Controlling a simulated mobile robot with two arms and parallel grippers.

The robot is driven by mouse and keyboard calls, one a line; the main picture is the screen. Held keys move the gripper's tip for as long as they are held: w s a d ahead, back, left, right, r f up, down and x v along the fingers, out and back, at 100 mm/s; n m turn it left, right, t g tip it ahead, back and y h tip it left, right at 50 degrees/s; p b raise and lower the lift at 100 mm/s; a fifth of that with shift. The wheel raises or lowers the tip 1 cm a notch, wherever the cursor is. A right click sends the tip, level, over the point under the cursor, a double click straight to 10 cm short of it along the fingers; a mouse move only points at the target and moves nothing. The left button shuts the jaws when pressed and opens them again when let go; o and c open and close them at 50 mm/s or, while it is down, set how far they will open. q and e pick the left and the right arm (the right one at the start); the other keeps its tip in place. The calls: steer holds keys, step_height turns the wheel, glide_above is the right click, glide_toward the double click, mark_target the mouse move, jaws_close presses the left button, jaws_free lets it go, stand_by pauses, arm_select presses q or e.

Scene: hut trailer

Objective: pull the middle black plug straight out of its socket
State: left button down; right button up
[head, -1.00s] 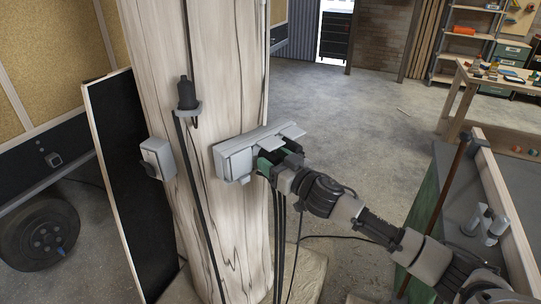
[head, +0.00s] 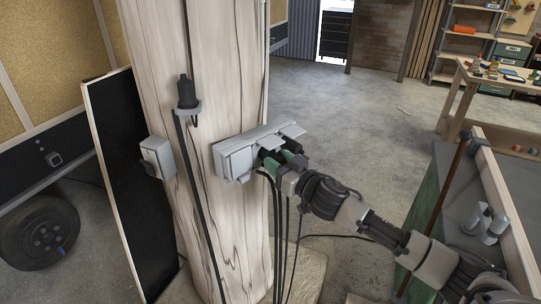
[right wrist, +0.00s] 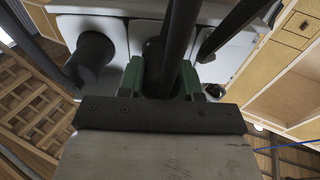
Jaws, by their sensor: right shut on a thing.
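The grey socket box (head: 240,155) is fixed to the wooden post with its lids raised. My right gripper (head: 279,160), with green finger pads, is at the box's front, shut on the middle black plug (right wrist: 157,72). In the right wrist view the green fingertips (right wrist: 163,76) sit on both sides of this plug, and its dark cable runs up between them. Another black plug (right wrist: 92,55) is at the left in that view, outside the fingers. The fingers hide much of the middle plug, so I cannot tell how deep it sits. My left gripper is not in view.
Black cables (head: 277,225) hang below the box. A small grey switch box (head: 157,158) and a black holder (head: 187,95) are on the post (head: 220,60). A green-sided bench (head: 440,205) stands at the right. The floor behind is open.

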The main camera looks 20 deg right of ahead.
steer(key=shift+v, duration=2.85)
steer(key=shift+s+b, duration=0.1)
steer(key=shift+b, duration=0.2)
steer(key=shift+b+v, duration=0.35)
steer(key=shift+v, duration=2.6)
